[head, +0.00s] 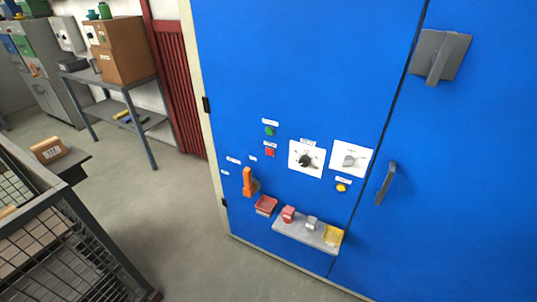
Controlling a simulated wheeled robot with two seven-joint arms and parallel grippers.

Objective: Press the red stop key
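The red stop key (270,152) is a small red square on the blue cabinet front (290,60). It sits just below a green key (269,131), with small white labels beside and above them. Nothing covers the red key in the head view. Neither of my grippers shows in this view.
Right of the keys are a black knob (305,160), a white plate with a grey switch (351,159) and a yellow button (341,187). Below are an orange lever (249,183), a red tray (265,206) and a small shelf (290,231). A wire cart (60,240) stands left; floor between is clear.

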